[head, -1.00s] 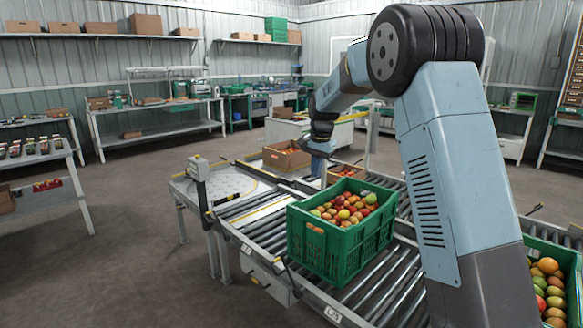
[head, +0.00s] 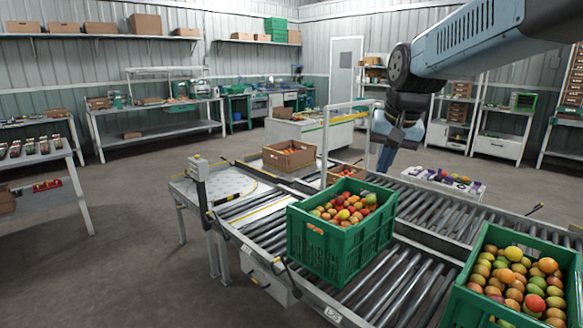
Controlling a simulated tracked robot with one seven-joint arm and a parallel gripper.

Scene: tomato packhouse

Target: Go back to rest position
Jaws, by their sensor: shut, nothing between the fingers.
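My gripper (head: 384,160) hangs at the end of my folded arm, right of the picture's middle. It points down behind the near green crate and is small in this view. It is shut, with nothing held in it. My upper arm crosses the top right corner, and my forearm drops from the dark elbow joint. The gripper is above and beyond the crate, apart from it as far as I can see.
A green crate (head: 322,252) of red and orange tomatoes stands on the roller conveyor (head: 378,292). Another full green crate (head: 478,309) is at the lower right. A brown box (head: 289,163) and a white tray (head: 472,190) with coloured items lie beyond. Open floor (head: 110,270) lies left.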

